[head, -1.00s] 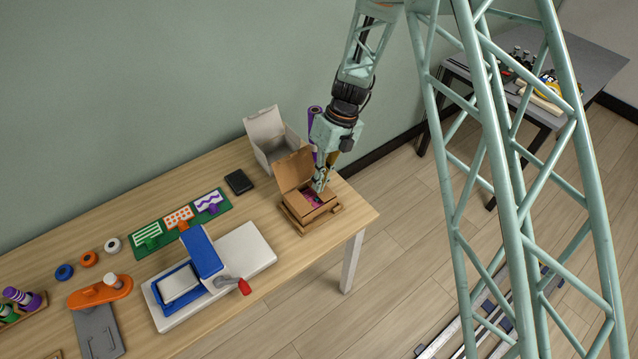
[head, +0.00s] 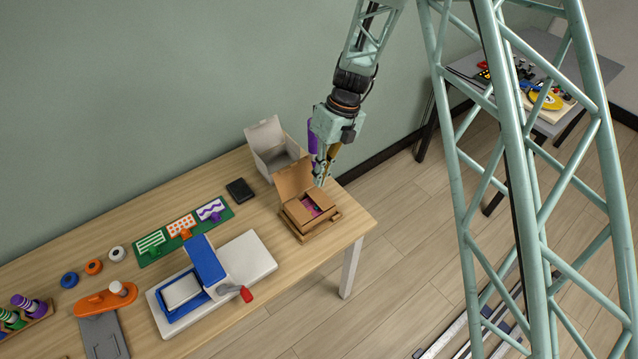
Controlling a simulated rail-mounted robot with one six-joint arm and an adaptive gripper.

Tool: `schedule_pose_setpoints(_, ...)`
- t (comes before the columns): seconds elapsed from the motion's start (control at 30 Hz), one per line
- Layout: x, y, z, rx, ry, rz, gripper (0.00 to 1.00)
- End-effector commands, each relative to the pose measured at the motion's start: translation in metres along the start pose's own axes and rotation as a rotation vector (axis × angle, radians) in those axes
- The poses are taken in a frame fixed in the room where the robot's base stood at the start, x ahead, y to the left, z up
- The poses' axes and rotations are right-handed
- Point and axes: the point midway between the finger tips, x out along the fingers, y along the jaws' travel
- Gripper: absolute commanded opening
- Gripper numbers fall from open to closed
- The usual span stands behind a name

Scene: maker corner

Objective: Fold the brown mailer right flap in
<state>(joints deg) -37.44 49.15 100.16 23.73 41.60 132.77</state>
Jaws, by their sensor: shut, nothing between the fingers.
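The brown mailer (head: 293,180) stands near the right end of the wooden table with its lid raised at the back. A purple item (head: 309,208) shows inside it, between small brown panels at the left and right. The right-hand panel (head: 322,199) appears to lie inward over the opening; its exact angle is too small to tell. My gripper (head: 321,181) is shut and empty, just above the mailer's back right side, apart from the right panel as far as I can see.
A pale open box (head: 270,140) and a purple roll (head: 312,138) stand behind the mailer. A black block (head: 240,190) lies to its left. A blue and white press (head: 205,262) with a red-knobbed handle sits front left. Another table (head: 590,60) stands at far right.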

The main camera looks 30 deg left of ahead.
Motion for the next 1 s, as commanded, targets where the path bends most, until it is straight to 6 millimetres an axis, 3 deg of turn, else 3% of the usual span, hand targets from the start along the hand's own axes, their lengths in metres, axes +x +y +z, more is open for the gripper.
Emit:
schedule_pose_setpoints(0.2, -0.029, 0.007, 0.001, 0.0, -0.002, -0.001, 0.0)
schedule_pose_setpoints(0.5, -0.057, 0.015, 0.0, 0.0, 0.0, 0.0, 0.0)
schedule_pose_setpoints(1.0, -0.065, 0.017, 0.0, 0.001, 0.0, 0.0, 0.0)
